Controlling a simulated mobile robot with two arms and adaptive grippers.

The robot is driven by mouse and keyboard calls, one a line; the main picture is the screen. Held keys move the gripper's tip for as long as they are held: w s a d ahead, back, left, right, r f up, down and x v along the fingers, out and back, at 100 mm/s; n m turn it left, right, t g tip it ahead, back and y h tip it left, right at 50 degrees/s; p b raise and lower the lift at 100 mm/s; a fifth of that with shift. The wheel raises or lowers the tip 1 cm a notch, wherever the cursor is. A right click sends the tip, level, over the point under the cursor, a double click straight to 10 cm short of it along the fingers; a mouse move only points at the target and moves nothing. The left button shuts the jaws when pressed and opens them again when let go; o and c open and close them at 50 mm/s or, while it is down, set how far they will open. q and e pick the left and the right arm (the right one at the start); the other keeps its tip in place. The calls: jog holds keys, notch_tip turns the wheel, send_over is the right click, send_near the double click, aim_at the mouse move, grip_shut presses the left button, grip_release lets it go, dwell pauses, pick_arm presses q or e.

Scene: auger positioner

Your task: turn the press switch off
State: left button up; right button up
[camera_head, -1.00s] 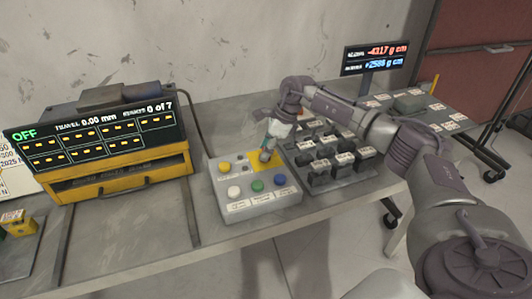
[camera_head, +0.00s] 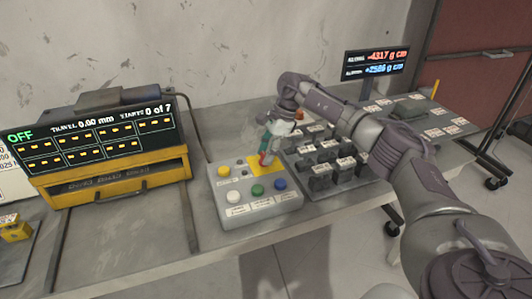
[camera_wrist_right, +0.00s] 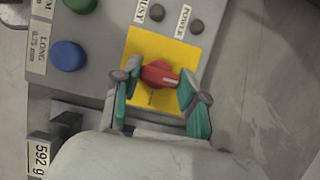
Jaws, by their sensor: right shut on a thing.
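The press switch is a red rotary knob (camera_wrist_right: 158,73) with a pale pointer mark, on a yellow plate (camera_wrist_right: 150,42) of the grey control box (camera_head: 292,204). In the head view the knob (camera_head: 263,159) shows partly below my right gripper. My right gripper (camera_wrist_right: 156,92) has teal finger pads on both sides of the knob and is shut on it. In the wrist view the pointer mark lies toward the right finger. The display (camera_head: 95,138) on the yellow press unit reads OFF and 0.00 mm. My left gripper is not in view.
The box carries white, green, blue and yellow buttons, including a blue button (camera_wrist_right: 68,55) near the knob. A tray of dark labelled weights (camera_head: 322,160) stands close on the right. A two-line readout (camera_head: 376,62) stands behind. The bench front has free room.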

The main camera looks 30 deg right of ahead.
jog(key=shift+r, duration=0.1)
jog(key=o, duration=1.1)
jog(key=shift+o, duration=0.2)
jog(key=v, duration=1.2)
